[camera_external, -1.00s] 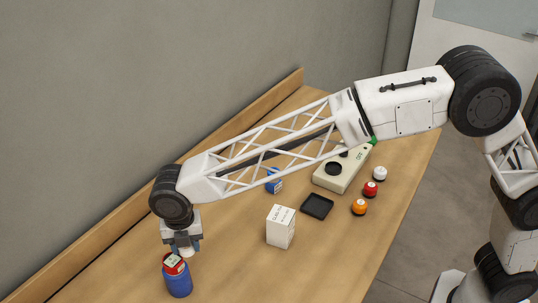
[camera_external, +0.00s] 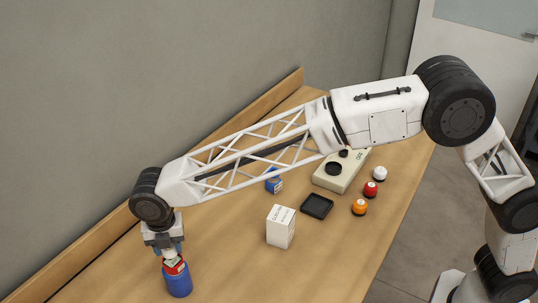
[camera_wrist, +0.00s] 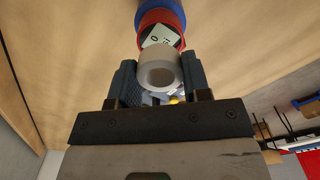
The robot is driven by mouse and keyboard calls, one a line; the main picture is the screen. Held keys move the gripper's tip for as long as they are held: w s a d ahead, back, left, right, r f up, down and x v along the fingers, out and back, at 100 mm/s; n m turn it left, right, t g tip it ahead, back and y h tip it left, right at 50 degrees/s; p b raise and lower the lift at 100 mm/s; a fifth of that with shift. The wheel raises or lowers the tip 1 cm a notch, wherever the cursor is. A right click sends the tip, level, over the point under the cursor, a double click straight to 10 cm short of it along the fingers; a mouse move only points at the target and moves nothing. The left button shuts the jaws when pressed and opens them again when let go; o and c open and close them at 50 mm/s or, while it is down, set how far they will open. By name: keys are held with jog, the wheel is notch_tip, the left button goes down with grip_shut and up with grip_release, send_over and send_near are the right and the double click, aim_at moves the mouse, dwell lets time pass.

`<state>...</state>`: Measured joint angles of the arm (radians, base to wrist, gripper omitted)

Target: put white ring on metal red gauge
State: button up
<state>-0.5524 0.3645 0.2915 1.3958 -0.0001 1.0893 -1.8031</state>
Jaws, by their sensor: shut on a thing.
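The metal red gauge (camera_external: 174,267), red with a pale face, sits on top of a blue cylinder (camera_external: 178,283) at the lower left of the table. The gauge also shows at the top of the wrist view (camera_wrist: 155,18). My gripper (camera_external: 168,251) points down just above and slightly left of the gauge. In the wrist view my gripper (camera_wrist: 160,80) is shut on the white ring (camera_wrist: 147,64), whose open hole faces the camera. The ring overlaps the gauge's lower edge there; I cannot tell whether they touch.
A white box (camera_external: 280,228) stands mid-table with a black tray (camera_external: 317,206) beside it. Behind are a blue box (camera_external: 273,181) and a beige device (camera_external: 333,182). Orange (camera_external: 359,207), red (camera_external: 370,189) and white (camera_external: 380,173) balls line the right side. A wooden ledge (camera_external: 120,222) runs along the wall.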

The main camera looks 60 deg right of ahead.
aim_at(172, 259)
jog(key=shift+f, duration=1.45)
jog(key=shift+f, duration=0.15)
jog(key=o, duration=0.9)
notch_tip(172, 259, up, 12)
jog(key=shift+r, duration=0.2)
